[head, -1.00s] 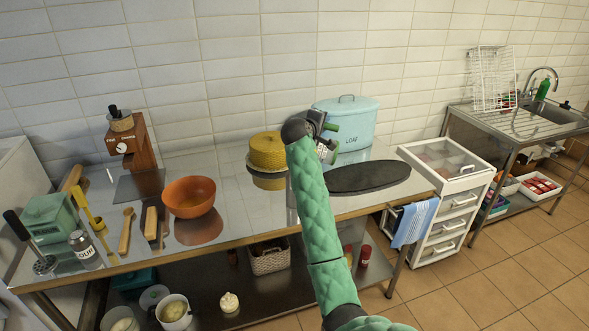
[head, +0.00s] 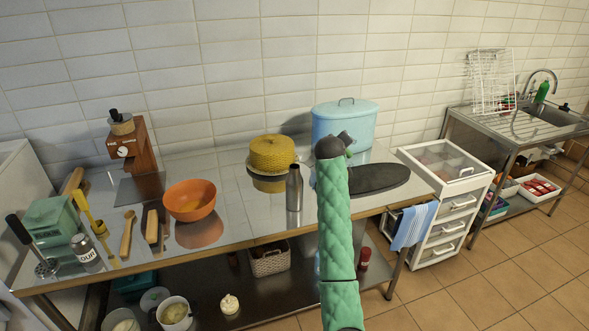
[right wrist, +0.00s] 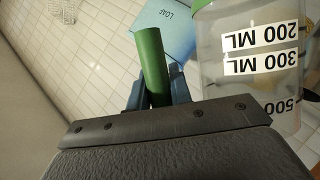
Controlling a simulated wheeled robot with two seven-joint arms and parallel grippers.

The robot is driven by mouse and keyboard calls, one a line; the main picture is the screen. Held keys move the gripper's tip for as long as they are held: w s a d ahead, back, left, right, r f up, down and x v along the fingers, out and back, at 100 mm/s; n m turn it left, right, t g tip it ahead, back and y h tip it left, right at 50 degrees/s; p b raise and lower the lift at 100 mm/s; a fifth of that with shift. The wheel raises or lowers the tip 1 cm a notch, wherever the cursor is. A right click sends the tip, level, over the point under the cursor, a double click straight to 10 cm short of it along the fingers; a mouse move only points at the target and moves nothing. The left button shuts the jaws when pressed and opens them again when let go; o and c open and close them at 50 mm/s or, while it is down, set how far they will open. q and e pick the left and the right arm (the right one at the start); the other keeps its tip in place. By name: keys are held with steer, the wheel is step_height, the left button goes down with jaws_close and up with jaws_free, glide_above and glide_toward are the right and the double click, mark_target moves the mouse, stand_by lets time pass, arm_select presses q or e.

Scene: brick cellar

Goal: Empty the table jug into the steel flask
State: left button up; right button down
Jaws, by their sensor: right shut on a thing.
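The steel flask (head: 294,188) stands upright on the steel table in the head view, just left of my right arm. The table jug (right wrist: 245,70) is clear with black volume marks and a green handle (right wrist: 152,62). My right gripper (right wrist: 157,92) is shut on that handle in the right wrist view. In the head view my own right forearm and wrist hide most of the gripper and the jug, right of the flask. I cannot tell the jug's exact tilt or how much is in it. My left gripper is not in view.
A blue loaf tin (head: 345,120) and a dark oval slab (head: 378,178) are behind and right of my right wrist. A yellow woven cake cover (head: 272,152) is behind the flask. An orange bowl (head: 190,199) stands left, with bare tabletop (head: 245,222) between.

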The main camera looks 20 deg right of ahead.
steer(key=shift+s+d+f+m+t+y+b, duration=0.4)
steer(key=shift+s+d+f+m+y, duration=0.95)
steer(key=shift+f, duration=1.8)
steer(key=shift+s+d+f+m+t+y+b, duration=0.1)
steer(key=shift+s+d+f+m+t+y, duration=0.4)
steer(key=shift+d+f+m, duration=2.05)
arm_select(q)
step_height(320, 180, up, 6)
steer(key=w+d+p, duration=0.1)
steer(key=p, duration=0.4)
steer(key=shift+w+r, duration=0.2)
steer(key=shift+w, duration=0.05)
arm_select(e)
steer(key=shift+n, duration=0.8)
steer(key=r, duration=0.4)
steer(key=shift+w+a+r, duration=0.15)
steer(key=shift+a+r, duration=0.15)
steer(key=shift+r, duration=0.1)
steer(key=shift+f, duration=0.1)
